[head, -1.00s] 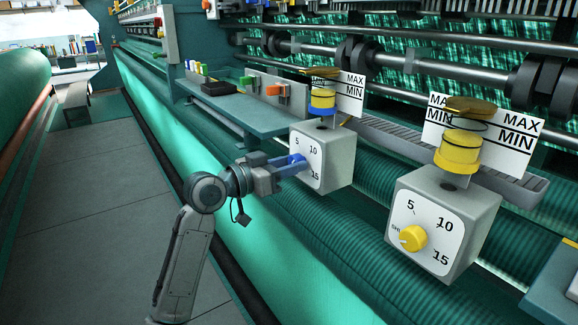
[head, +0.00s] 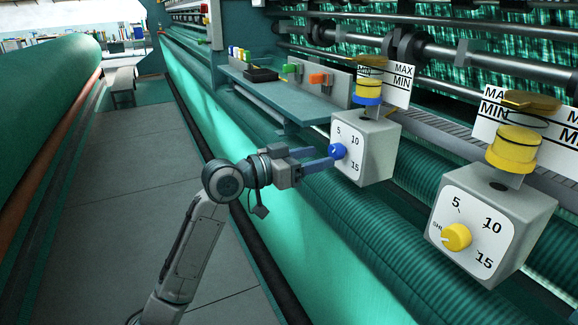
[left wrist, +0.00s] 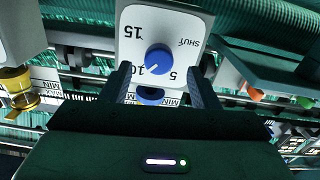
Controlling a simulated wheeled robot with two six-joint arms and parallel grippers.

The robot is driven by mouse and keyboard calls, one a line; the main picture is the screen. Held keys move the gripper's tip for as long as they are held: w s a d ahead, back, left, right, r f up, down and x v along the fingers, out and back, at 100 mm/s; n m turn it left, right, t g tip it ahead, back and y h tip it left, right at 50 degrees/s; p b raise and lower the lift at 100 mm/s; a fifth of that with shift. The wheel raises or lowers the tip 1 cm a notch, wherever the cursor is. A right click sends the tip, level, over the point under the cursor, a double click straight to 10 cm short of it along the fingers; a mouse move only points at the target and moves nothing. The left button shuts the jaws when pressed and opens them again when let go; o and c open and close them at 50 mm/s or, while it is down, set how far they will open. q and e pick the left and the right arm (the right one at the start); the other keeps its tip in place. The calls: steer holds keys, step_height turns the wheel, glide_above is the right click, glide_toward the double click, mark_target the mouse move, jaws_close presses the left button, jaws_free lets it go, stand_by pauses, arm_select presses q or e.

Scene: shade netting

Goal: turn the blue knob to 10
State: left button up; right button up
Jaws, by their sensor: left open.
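The blue knob (head: 338,151) is on the dial face of a light grey box marked 5, 10 and 15. In the left wrist view the dial appears upside down. There the blue knob (left wrist: 158,58) carries a white mark that points to the lower left, toward the 10, which the knob's lower part of the view partly crowds. My left gripper (head: 322,157) is open, with its fingertips close to the knob. In the left wrist view the fingers of my left gripper (left wrist: 160,73) stand on either side of the knob with gaps. My right gripper is not in view.
A second grey box with a yellow knob (head: 456,237) stands at the right. Yellow tensioners with MAX/MIN cards (head: 393,82) rise above the boxes. A teal shelf (head: 290,100) with small coloured clips lies behind. The grey floor aisle (head: 140,200) at left is clear.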

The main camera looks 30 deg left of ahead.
arm_select(q)
steer(key=b+v, duration=0.1)
steer(key=v, duration=0.5)
steer(key=shift+s+a, duration=0.15)
steer(key=shift+s, duration=0.15)
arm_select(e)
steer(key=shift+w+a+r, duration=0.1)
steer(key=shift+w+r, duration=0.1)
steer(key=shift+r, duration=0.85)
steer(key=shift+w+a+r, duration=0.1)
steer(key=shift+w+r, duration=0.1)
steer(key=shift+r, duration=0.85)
